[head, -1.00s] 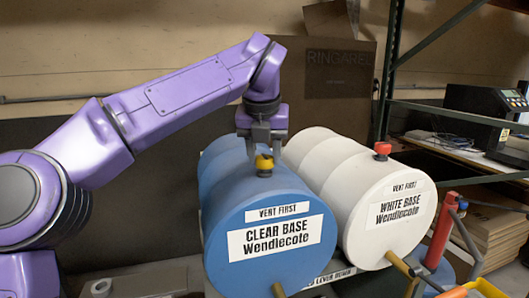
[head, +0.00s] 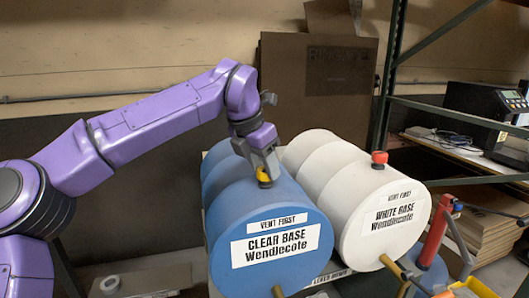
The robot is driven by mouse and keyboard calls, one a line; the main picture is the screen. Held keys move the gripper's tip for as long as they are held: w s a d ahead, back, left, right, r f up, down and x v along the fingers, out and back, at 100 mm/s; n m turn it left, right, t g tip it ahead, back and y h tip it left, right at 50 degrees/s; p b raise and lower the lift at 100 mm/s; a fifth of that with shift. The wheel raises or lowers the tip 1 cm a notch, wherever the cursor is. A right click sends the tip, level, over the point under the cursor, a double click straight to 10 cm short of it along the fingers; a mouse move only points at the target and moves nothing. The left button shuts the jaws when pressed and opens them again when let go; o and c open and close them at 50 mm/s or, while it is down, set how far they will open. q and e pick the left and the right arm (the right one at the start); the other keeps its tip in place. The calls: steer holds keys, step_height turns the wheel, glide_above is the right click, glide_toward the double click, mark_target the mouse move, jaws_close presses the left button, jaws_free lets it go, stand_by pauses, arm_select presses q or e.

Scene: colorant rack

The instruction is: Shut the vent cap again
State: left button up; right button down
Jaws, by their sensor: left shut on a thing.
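A blue drum (head: 258,205) labelled "CLEAR BASE Wendlecote" lies on its side, with "VENT FIRST" above the name. A yellow vent cap (head: 262,174) sits on its top near the front. My left gripper (head: 264,176) is shut on the yellow cap from above, and its fingers partly hide it. I cannot tell whether the cap is seated or turned. A white drum (head: 350,200) labelled "WHITE BASE Wendlecote" lies to the right, with a red vent cap (head: 379,158) on its top. My right gripper is not in view.
Brass-coloured spouts stick out from the drum fronts, one on the white drum (head: 392,265). A red cylinder with a lever (head: 435,230) stands at the right. A green shelf frame (head: 390,90) rises behind.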

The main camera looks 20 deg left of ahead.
arm_select(q)
steer(key=m+p, duration=0.2)
steer(key=p, duration=0.2)
steer(key=m+g+h+p, duration=0.1)
steer(key=m+p, duration=0.2)
steer(key=p, duration=0.1)
steer(key=m+g+h+p, duration=0.1)
steer(key=m+p, duration=0.2)
steer(key=p, duration=0.1)
steer(key=shift+w+a+r+p, duration=0.15)
steer(key=shift+r+p, duration=0.2)
steer(key=shift+p, duration=0.05)
steer(key=shift+f+m+g+p, duration=0.3)
steer(key=shift+m+g+p, duration=0.3)
steer(key=shift+m+p, duration=0.6)
steer(key=o, duration=1)
steer(key=shift+o, duration=0.2)
steer(key=b+v, duration=0.2)
steer(key=v, duration=0.8)
steer(key=shift+a, duration=0.2)
